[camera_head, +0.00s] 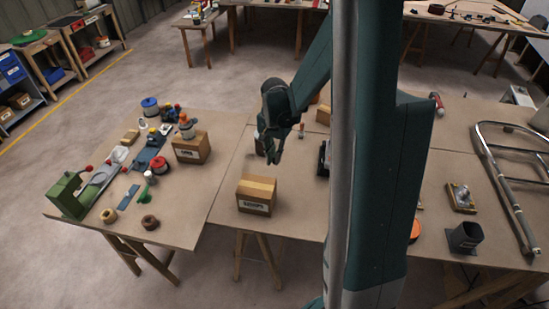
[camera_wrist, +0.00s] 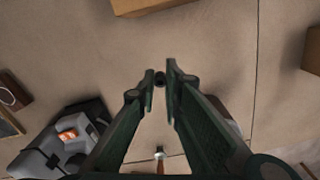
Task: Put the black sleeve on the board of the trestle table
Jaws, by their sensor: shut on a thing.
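My gripper (camera_head: 273,157) hangs over the brown board (camera_head: 225,215) of the trestle table, behind a cardboard box. In the wrist view my gripper (camera_wrist: 160,76) points at the bare board (camera_wrist: 215,50), and its fingertips are nearly closed on a small dark round piece, the black sleeve (camera_wrist: 160,79). Little of the sleeve shows between the tips, and I cannot make it out in the head view. I cannot tell whether it touches the board.
A cardboard box (camera_head: 257,195) stands in front of my gripper, another box (camera_head: 192,147) to its left. A tubular frame (camera_head: 508,180) lies far right. Bare board surrounds the fingertips.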

